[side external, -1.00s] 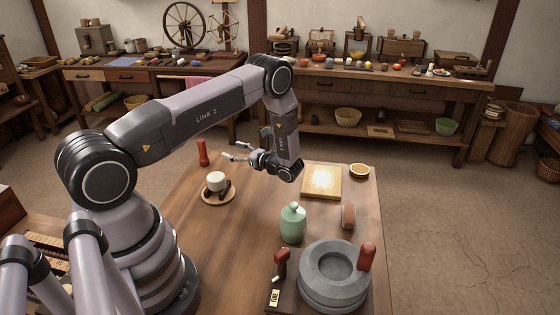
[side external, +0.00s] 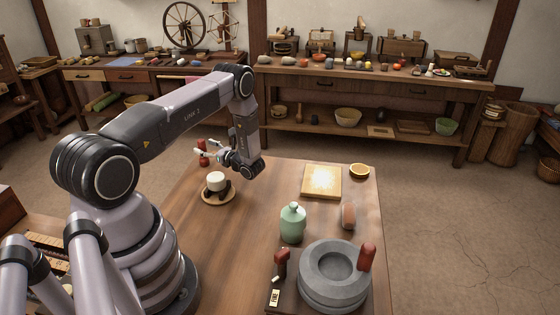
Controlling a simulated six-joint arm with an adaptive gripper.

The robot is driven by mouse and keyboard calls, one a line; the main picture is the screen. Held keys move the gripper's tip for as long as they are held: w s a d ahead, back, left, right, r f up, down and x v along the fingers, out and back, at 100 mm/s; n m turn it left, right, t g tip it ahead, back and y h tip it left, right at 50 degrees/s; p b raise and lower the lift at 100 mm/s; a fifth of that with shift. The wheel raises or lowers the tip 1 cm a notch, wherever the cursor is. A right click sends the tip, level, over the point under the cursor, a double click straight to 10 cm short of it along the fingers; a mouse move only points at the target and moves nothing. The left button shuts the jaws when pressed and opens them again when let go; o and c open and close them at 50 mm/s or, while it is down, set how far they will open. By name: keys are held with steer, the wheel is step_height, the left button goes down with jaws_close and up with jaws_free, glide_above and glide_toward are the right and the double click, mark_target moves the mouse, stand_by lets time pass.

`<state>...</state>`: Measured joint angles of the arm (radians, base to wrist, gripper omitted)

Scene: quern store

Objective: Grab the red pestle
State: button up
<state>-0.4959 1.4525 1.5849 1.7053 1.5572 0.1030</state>
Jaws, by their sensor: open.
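The red pestle (side external: 204,161) stands upright near the far left edge of the table. My gripper (side external: 204,148) is open, with its fingers pointing left at the pestle's height. In this view the fingers overlap the pestle and hide part of it. I cannot tell whether they are around it or in front of it, or whether they touch it.
A white cup (side external: 216,180) on a round wooden saucer (side external: 219,199) stands close in front of my gripper. A green jar (side external: 293,223), a stone quern (side external: 311,275) with a red handle (side external: 367,256), a square board (side external: 322,181) and a small bowl (side external: 359,171) stand to the right.

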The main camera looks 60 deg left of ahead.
steer(key=shift+x, duration=1)
jaws_close()
